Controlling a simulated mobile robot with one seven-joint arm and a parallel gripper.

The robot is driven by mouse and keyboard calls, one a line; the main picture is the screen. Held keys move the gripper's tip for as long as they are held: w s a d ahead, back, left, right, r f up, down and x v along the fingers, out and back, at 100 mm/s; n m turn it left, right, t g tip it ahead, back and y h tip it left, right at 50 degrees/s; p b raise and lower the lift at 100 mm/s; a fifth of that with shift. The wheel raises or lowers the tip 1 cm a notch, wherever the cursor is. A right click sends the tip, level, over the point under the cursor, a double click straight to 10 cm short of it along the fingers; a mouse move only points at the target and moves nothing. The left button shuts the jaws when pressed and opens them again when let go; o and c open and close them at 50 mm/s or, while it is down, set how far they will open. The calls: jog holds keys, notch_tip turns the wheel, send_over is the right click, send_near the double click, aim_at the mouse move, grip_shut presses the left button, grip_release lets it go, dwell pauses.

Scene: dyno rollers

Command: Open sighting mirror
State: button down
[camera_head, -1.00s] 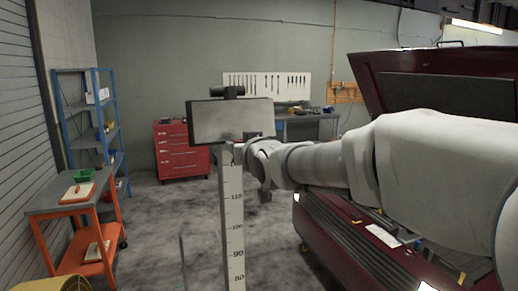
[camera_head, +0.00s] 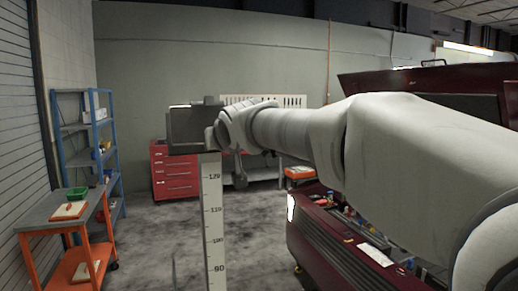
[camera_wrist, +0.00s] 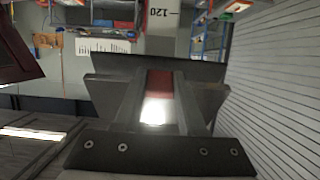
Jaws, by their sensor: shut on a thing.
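The sighting mirror (camera_head: 188,128) is a dark, grey-faced flat box on top of a white post (camera_head: 213,225) with a printed scale. My wrist covers its right side in the head view. My gripper (camera_wrist: 160,80) is shut on part of the mirror head in the wrist view, with a dark edge (camera_wrist: 110,66) running across in front of it. A red strip and a bright reflection show between its fingers. The exact contact is hard to make out, and the gripper is mostly hidden in the head view. The post also shows in the wrist view (camera_wrist: 160,35).
A maroon car (camera_head: 335,240) with its hood raised stands at the right, partly behind my arm. A red tool cabinet (camera_head: 174,175) stands behind the mirror. An orange cart (camera_head: 38,222) and blue shelf (camera_head: 57,130) are at the left. The floor between is clear.

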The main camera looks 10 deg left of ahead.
jog(key=r+p, duration=0.2)
jog(key=r, duration=0.1)
jog(key=shift+s+d+r, duration=0.2)
jog(key=shift+s+r, duration=0.1)
jog(key=shift+s, duration=0.1)
jog(key=r, duration=0.1)
jog(key=s+r, duration=0.1)
jog(key=r, duration=0.1)
jog(key=r+p, duration=0.1)
jog(key=shift+s+d+r, duration=0.2)
jog(key=shift+d, duration=0.2)
jog(key=shift+r, duration=0.1)
jog(key=shift+c, duration=2.4)
grip_release()
jog(key=b+v, duration=0.3)
jog(key=v, duration=1.4)
jog(key=shift+s+f+g+b, duration=0.15)
jog(key=shift+f+g+b, duration=0.05)
jog(key=shift+g+b, duration=0.15)
